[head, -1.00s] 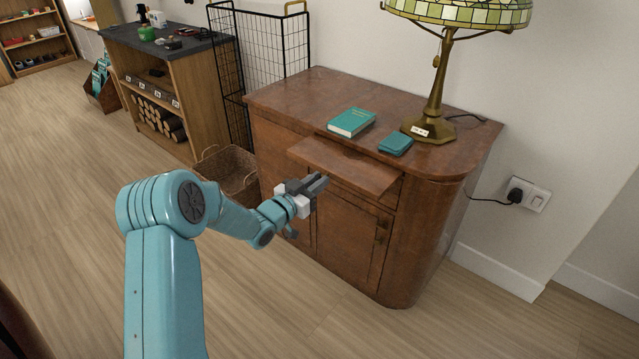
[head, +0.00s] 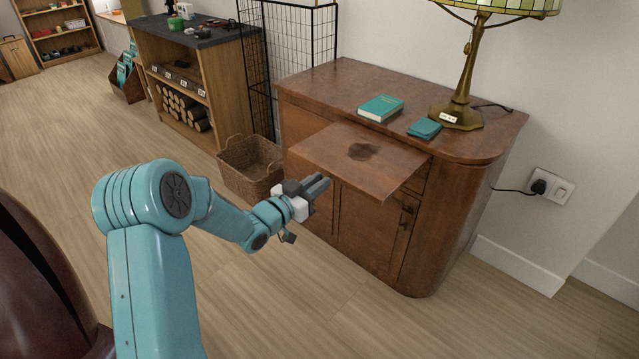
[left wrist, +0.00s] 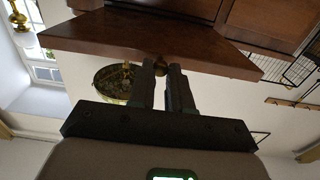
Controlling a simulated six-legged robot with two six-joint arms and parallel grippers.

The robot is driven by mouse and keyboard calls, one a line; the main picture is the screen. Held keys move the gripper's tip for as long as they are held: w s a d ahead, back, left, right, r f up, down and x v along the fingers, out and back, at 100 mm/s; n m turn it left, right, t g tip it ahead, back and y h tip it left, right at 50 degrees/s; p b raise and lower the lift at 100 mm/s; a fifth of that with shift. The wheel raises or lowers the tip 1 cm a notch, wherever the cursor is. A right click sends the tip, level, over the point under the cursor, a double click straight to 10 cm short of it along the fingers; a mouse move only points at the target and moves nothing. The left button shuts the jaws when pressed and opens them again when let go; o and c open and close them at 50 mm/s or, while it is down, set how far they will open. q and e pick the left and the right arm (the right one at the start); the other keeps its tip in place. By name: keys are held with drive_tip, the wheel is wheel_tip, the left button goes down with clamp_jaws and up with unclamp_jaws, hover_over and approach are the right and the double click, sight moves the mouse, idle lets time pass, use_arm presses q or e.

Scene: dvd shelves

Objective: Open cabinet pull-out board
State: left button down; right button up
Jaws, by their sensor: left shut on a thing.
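The brown wooden cabinet (head: 350,225) stands against the wall. Its pull-out board (head: 340,155) sticks out well past the front and has a dark stain on its top. My left gripper (head: 318,184) is at the board's front edge. In the left wrist view the board (left wrist: 110,35) spans the upper part, and a small brass knob (left wrist: 160,66) on its edge sits between the two fingers of my left gripper (left wrist: 162,76), which are shut on it. My right gripper is not in view.
A teal book (head: 381,108), a small teal case (head: 425,128) and a brass lamp (head: 462,95) stand on the cabinet top. A wicker basket (head: 250,168) and a wire rack (head: 290,50) are to the left. The floor in front is clear.

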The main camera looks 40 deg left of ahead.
use_arm(q)
drive_tip(key=shift+s, duration=0.1)
idle(0.3)
drive_tip(key=c, duration=1.1)
unclamp_jaws()
drive_tip(key=shift+f, duration=0.1)
drive_tip(key=s, duration=0.5)
drive_tip(key=s+p, duration=0.1)
drive_tip(key=s, duration=0.4)
drive_tip(key=s+a+p, duration=0.1)
drive_tip(key=s, duration=0.5)
drive_tip(key=shift+s+a, duration=0.1)
